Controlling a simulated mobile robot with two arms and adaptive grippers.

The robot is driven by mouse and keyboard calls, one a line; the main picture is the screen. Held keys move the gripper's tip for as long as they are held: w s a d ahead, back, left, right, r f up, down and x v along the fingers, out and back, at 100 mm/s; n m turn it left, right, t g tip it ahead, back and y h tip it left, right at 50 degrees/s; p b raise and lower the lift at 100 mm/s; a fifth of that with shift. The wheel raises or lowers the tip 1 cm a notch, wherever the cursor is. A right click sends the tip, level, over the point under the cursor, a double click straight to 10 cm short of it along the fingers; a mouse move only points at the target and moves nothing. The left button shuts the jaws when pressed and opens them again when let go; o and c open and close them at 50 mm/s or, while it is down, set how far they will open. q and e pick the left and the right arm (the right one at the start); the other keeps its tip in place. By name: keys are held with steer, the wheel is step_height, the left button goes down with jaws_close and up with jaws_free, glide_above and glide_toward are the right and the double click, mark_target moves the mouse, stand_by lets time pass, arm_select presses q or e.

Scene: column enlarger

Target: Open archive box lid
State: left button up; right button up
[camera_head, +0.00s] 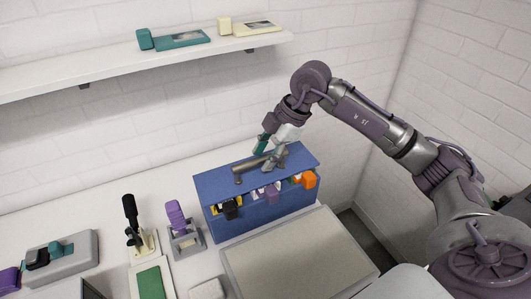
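The blue archive box (265,215) stands on the white counter against the back wall. Its flat blue lid (212,183) lies over the top and carries a grey bar handle (244,169). Coloured items, including black, purple and orange ones, show along the front below the lid's edge. I cannot tell whether the lid is slightly raised. My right gripper (268,155) reaches down from above at the handle, its fingers close to the bar. I cannot tell whether it touches or grips the bar. My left gripper is not in view.
A large pale flat panel (298,262) lies in front of the box. A purple-topped device (180,225) and a black-handled stand (133,225) are left of it. A grey device (60,262) sits far left. A wall shelf (120,65) holds teal and cream items above.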

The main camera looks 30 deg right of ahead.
jaws_close()
